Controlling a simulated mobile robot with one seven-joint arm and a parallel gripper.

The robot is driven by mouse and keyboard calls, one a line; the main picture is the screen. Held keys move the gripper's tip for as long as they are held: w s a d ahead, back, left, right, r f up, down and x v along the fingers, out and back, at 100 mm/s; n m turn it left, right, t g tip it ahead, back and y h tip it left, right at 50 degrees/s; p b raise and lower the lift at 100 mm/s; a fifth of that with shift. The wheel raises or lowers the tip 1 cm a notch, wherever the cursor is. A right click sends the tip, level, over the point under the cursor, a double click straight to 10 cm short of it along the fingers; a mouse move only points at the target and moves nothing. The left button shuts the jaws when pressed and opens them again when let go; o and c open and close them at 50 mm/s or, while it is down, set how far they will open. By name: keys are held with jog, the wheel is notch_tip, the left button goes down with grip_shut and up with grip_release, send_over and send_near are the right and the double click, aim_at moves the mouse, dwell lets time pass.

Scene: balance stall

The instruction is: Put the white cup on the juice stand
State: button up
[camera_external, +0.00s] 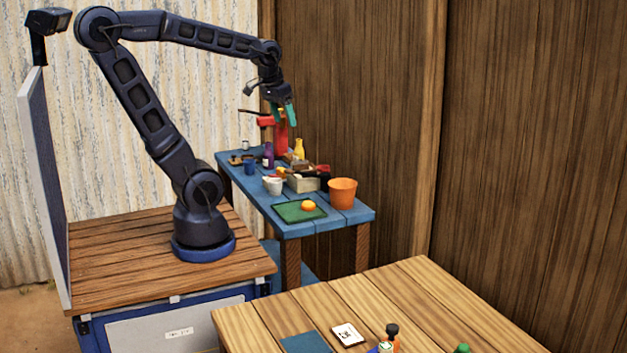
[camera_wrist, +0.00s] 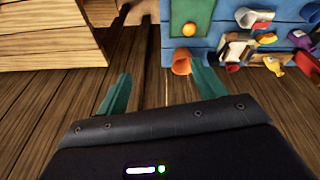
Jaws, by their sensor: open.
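The white cup (camera_external: 273,185) stands upright on the blue table, near its robot-side edge and left of the green mat. In the wrist view a white cup-like shape (camera_wrist: 246,17) shows at the upper right. A tall red stand (camera_external: 281,138) with a sideways arm rises at the table's far end; I take it for the juice stand, but cannot be sure. My gripper (camera_external: 284,113) is open and empty, high above the table; in the external view it overlaps the red stand's top. In the wrist view the green fingers (camera_wrist: 160,88) are apart with floor between them.
The blue table (camera_external: 290,228) also holds an orange bucket (camera_external: 342,192), a green mat (camera_external: 291,212) with an orange ball-like fruit (camera_external: 309,205), a filled crate (camera_external: 303,184), a blue cup (camera_external: 249,167), a purple bottle (camera_external: 268,155) and a yellow bottle (camera_external: 299,148). A wooden wall stands behind.

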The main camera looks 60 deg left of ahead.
jog(key=s+d+m+t, duration=0.1)
jog(key=s+d+m, duration=0.1)
jog(key=s, duration=0.3)
jog(key=shift+s+d+r+t, duration=0.2)
jog(key=shift+d+r+t, duration=0.15)
jog(key=shift+d, duration=0.55)
